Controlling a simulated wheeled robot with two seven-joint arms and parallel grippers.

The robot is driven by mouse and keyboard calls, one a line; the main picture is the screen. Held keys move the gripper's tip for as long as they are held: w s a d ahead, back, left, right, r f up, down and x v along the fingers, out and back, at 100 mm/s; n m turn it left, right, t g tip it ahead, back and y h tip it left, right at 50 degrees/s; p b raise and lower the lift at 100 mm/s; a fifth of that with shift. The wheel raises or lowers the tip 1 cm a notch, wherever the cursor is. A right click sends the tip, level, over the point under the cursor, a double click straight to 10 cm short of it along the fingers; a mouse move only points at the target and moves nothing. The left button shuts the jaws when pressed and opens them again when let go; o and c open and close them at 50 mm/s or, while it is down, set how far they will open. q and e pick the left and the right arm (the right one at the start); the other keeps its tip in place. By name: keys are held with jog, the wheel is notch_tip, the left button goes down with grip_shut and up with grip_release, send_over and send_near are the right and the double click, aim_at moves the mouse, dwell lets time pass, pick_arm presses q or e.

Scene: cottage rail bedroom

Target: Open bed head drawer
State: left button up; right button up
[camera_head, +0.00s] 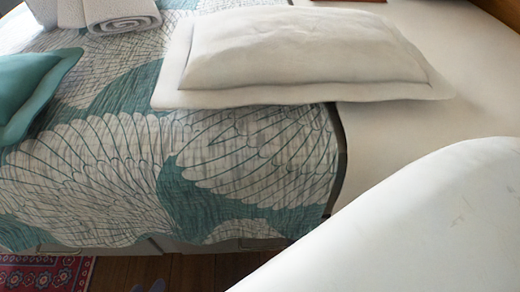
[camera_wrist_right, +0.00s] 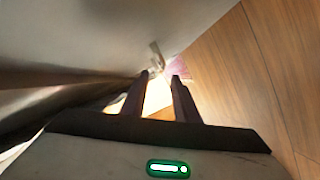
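The bed (camera_head: 395,140) fills the head view, its head end to the right. A narrow strip of its pale lower side (camera_head: 150,246) shows below the cover; the head-end side is hidden behind my white arm at the lower right. In the right wrist view, my right gripper (camera_wrist_right: 161,75) is open, its two dark fingers apart. A small pale, handle-like piece (camera_wrist_right: 155,52) shows just beyond the fingertips; I cannot tell whether they touch it. A blurred grey surface (camera_wrist_right: 70,40), perhaps the bed side or drawer front, is on the left. My left gripper is not visible.
A white pillow (camera_head: 300,50), a patterned teal cover (camera_head: 110,170), a teal cushion (camera_head: 30,85) and rolled towels (camera_head: 122,12) lie on the bed. Wooden floor (camera_head: 205,272) and a red rug (camera_head: 45,272) show below. Wooden floor (camera_wrist_right: 240,70) also shows in the wrist view.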

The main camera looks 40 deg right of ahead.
aim_at(268, 247)
jog(key=b+x, duration=0.1)
jog(key=x, duration=0.8)
jog(key=shift+a, duration=0.25)
grip_shut()
